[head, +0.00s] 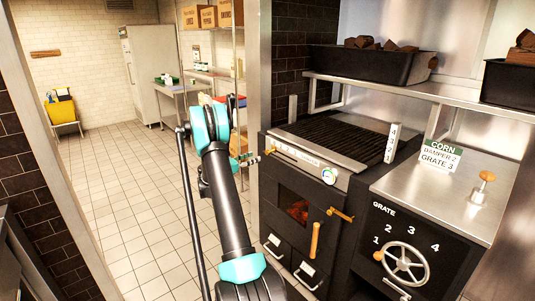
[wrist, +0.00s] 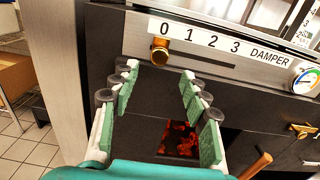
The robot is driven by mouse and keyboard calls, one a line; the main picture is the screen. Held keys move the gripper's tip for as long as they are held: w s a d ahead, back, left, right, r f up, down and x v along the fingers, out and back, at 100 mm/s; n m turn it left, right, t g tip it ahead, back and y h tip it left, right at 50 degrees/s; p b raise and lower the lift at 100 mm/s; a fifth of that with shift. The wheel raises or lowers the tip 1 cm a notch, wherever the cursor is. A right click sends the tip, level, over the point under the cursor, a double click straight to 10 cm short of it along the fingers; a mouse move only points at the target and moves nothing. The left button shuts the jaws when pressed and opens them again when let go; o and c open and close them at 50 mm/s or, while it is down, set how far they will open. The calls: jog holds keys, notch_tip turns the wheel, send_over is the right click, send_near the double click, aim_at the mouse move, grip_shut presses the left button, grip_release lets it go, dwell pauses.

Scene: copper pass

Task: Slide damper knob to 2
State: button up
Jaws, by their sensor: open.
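The brass damper knob (wrist: 160,50) sits at the left end of its slot (wrist: 205,60), under the 0 of the white damper scale (wrist: 222,42) marked 0, 1, 2, 3. The knob also shows small in the head view (head: 270,150) at the left of the oven's front strip. My gripper (wrist: 159,72) is open and empty. Its green-padded fingers point at the panel just below the knob, one towards each side of it. I see no contact with the knob. In the head view my arm hides most of the gripper.
A round gauge (wrist: 306,81) is right of the scale. Below are the oven door window (head: 294,205) and wooden handle (head: 315,240). A grate wheel (head: 405,264) is at the right. A sign (head: 440,155) reads CORN, DAMPER 2, GRATE 3. A steel post (wrist: 60,70) stands close left.

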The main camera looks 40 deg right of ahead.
aim_at(266, 152)
jog(key=d, duration=1)
jog(key=shift+w+d, duration=0.1)
jog(key=shift+w, duration=0.3)
jog(key=shift+c, duration=0.4)
grip_shut()
